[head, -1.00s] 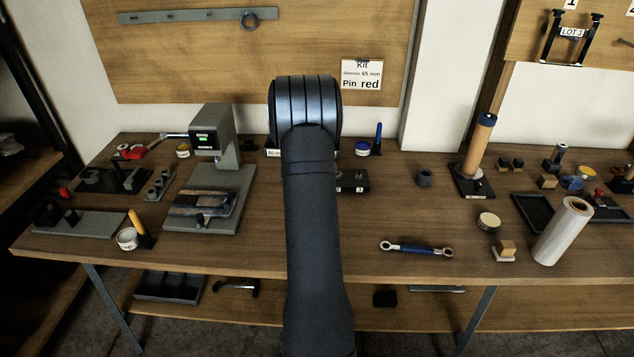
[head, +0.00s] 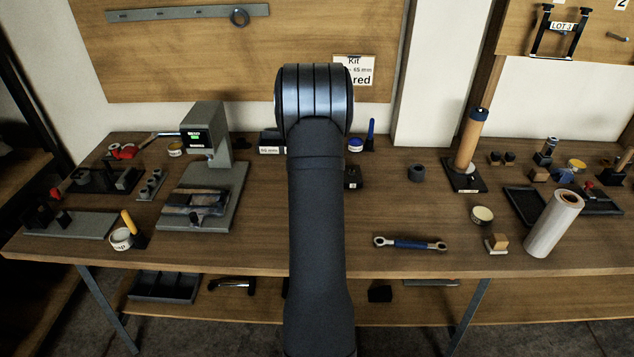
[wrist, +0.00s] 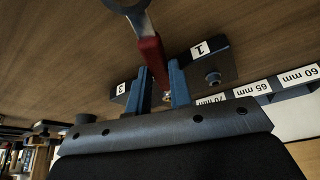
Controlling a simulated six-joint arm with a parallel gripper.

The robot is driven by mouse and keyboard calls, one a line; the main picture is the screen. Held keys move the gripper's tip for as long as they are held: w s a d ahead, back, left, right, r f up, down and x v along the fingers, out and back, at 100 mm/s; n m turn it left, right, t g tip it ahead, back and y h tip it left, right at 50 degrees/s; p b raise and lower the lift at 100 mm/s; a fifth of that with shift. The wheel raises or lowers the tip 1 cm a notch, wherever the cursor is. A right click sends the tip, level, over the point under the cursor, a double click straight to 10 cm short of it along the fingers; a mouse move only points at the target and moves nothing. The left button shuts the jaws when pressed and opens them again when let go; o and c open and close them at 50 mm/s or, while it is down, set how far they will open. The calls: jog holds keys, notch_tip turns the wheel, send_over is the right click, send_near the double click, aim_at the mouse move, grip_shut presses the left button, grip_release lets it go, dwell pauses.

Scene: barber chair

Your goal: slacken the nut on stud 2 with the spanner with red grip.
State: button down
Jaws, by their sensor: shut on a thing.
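In the wrist view my gripper (wrist: 161,72) is shut on the spanner with red grip (wrist: 151,55). Beyond the fingers is the dark stud block (wrist: 222,62), with labels 1 and 3 showing and a stud (wrist: 213,78) near label 1. Stud 2 and its nut are hidden behind the fingers and grip. In the head view my arm hides the gripper and most of the block (head: 353,178).
A spanner with blue grip (head: 410,243) lies at the bench's front. A grey press (head: 208,135) stands left of my arm. A rack with size labels (wrist: 275,88) is close beside the stud block.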

jog(key=shift+s+d+n, duration=0.1)
jog(key=shift+d+n, duration=0.25)
jog(key=shift+n, duration=0.05)
jog(key=shift+d, duration=0.1)
jog(key=shift+s+d+n+y, duration=0.1)
jog(key=shift+d+n+y, duration=1)
jog(key=shift+d+n, duration=1)
jog(key=shift+a, duration=0.25)
jog(key=shift+w+d+n+y, duration=0.25)
jog(key=shift+d+n, duration=0.35)
jog(key=shift+n, duration=0.25)
jog(key=shift+w+d+n+y, duration=0.2)
jog(key=shift+d+n+y, duration=0.1)
jog(key=shift+d+n, duration=0.45)
jog(key=shift+w+d+n+y, duration=0.25)
jog(key=shift+d+n, duration=0.25)
jog(key=shift+n, duration=0.4)
